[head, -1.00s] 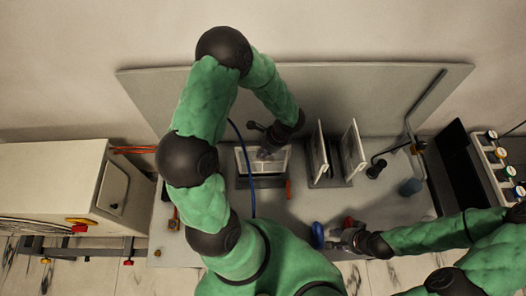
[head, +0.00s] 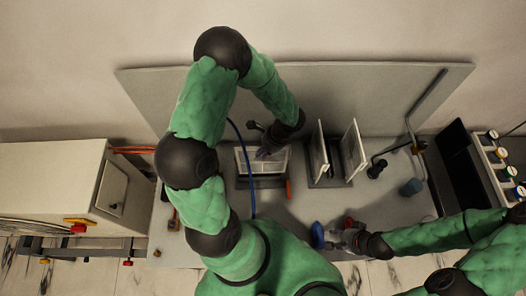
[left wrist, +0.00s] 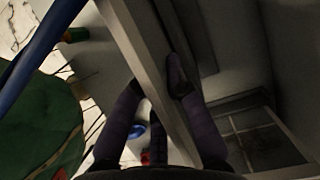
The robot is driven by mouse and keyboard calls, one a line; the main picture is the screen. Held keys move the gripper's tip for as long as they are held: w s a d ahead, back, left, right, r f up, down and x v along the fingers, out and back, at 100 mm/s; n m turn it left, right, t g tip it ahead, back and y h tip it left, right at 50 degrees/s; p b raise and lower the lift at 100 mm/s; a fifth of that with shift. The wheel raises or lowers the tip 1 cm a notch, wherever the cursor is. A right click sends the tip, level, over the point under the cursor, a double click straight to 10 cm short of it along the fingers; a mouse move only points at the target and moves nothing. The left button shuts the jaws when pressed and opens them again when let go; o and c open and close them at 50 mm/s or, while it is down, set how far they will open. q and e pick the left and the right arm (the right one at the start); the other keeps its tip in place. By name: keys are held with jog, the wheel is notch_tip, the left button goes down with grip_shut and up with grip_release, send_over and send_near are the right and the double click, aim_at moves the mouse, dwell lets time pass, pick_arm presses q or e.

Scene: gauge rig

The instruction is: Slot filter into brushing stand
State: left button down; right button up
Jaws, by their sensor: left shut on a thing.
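A filter with a pale frame and light mesh face (head: 243,163) is upright or slightly tilted over a low dark base (head: 262,183) on the bench, which may be the brushing stand. My left gripper (head: 268,152) reaches over it from behind and is shut on its frame. Whether the filter's lower edge is seated in the base is hidden. My right gripper (head: 343,238) is low at the bench's front, beside a blue object (head: 318,236); its fingers are too small to read.
Two pale framed panels (head: 320,150) (head: 354,150) stand upright in a dark rack right of the filter. A blue hose (head: 249,185) hangs to the left. A cabinet (head: 60,190) stands at far left.

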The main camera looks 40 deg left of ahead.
pick_arm(q)
jog(key=shift+f+b, duration=2.25)
jog(key=shift+f, duration=0.1)
jog(key=shift+r, duration=0.15)
notch_tip(320, 180, up, 7)
jog(key=p, duration=0.5)
dwell(0.5)
jog(key=shift+f+b, duration=1.3)
jog(key=shift+f, duration=0.15)
jog(key=shift+b, duration=0.4)
dwell(0.9)
